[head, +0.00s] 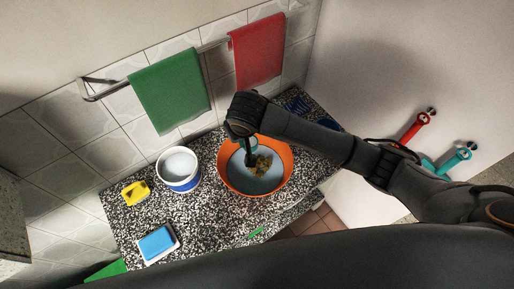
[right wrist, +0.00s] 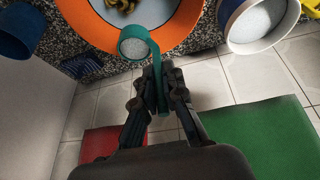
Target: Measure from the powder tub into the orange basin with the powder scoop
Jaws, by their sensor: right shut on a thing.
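The orange basin (head: 286,180) stands on the speckled counter, with a yellow-brown clump (head: 263,163) inside its pale blue-grey interior. The white powder tub (head: 179,183) with a blue band stands left of it, pale powder visible inside. In the right wrist view, my right gripper (right wrist: 166,72) is shut on the handle of the teal powder scoop (right wrist: 156,65). The scoop's round cup holds pale powder and overlaps the rim of the basin (right wrist: 95,35) in that view. In the head view my right gripper (head: 247,150) is over the basin; the scoop is hard to make out there. My left gripper is not in view.
A yellow object (head: 135,192) and a blue-and-white block (head: 157,243) lie on the left of the counter (head: 210,215). A dark blue ribbed thing (right wrist: 82,66) is beside the basin. Green (head: 168,92) and red (head: 258,52) towels hang on a wall rail behind.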

